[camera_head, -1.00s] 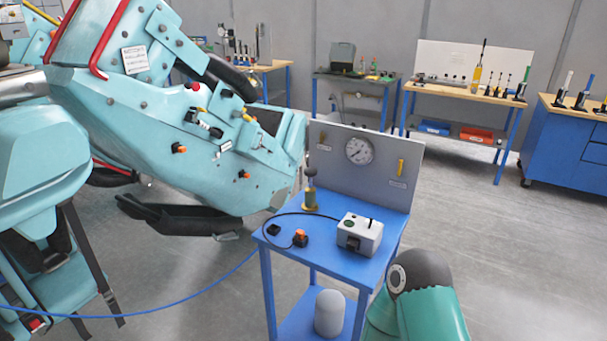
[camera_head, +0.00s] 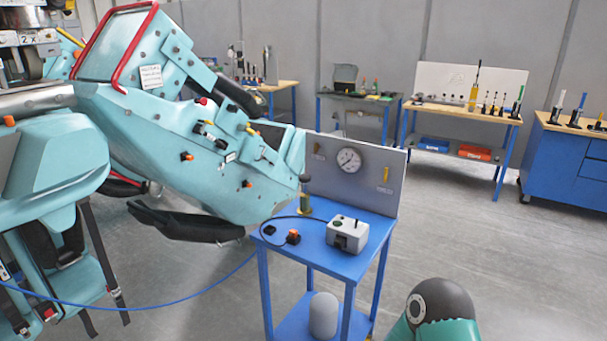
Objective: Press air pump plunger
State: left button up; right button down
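A small hand pump (camera_head: 304,208) with a brass-coloured base stands upright at the back left of a blue table (camera_head: 345,265). Its plunger ends in a round dark knob (camera_head: 305,178), which shows just right of the train car's edge. A black hose curves from near the pump around the left side of the tabletop. Neither of my grippers is in view, so nothing of mine is seen touching the pump.
A large teal coaster car (camera_head: 180,140) fills the left and overhangs close to the pump. A grey control box (camera_head: 347,234) and an orange button (camera_head: 293,237) share the tabletop. A gauge panel (camera_head: 370,180) stands behind. Open floor (camera_head: 490,260) lies to the right.

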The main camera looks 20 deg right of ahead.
aim_at(305, 178)
jog(key=z, duration=0.1)
jog(key=i, duration=0.95)
jog(key=u, duration=0.1)
